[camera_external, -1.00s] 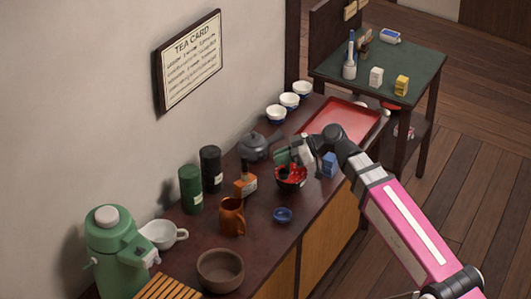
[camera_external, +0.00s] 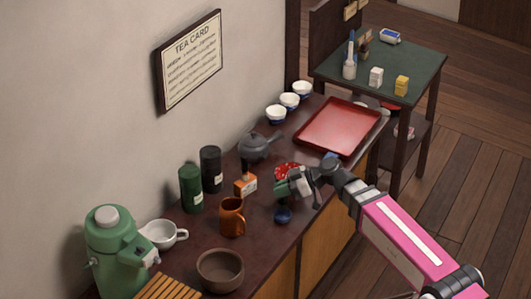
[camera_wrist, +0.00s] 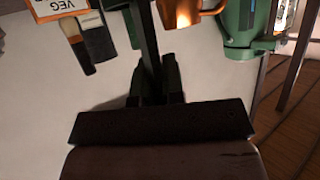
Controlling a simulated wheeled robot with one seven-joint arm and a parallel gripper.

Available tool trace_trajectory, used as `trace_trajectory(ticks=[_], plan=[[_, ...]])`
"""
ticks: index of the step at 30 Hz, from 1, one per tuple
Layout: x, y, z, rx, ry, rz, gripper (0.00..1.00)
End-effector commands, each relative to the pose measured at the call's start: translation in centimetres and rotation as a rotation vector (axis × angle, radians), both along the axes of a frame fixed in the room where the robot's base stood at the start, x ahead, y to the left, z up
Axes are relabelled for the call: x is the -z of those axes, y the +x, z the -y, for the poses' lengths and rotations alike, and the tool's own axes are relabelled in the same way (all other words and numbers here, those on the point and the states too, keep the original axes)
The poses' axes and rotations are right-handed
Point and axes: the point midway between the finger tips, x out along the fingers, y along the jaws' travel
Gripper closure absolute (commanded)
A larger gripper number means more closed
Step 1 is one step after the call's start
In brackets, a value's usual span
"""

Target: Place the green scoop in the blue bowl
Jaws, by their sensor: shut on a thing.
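My gripper (camera_external: 296,187) is shut on the green scoop (camera_external: 281,188) and holds it above the counter, just above the small blue bowl (camera_external: 283,217) in the external view. The dark blue bowl sits on the counter, its upper edge partly hidden under the scoop and gripper. In the wrist view, dark narrow shapes stand in the middle and a dark block fills the lower part. I cannot tell the scoop's outline or the blue bowl there.
A red patterned bowl (camera_external: 287,171) stands just behind my gripper. A red tray (camera_external: 352,108) lies behind.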

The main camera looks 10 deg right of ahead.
Motion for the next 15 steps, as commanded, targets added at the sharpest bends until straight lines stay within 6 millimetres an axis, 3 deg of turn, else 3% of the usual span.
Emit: trace_trajectory(ticks=[15], plan=[[4.3,0.0,0.0,0.000,0.000,0.000,1.00]])
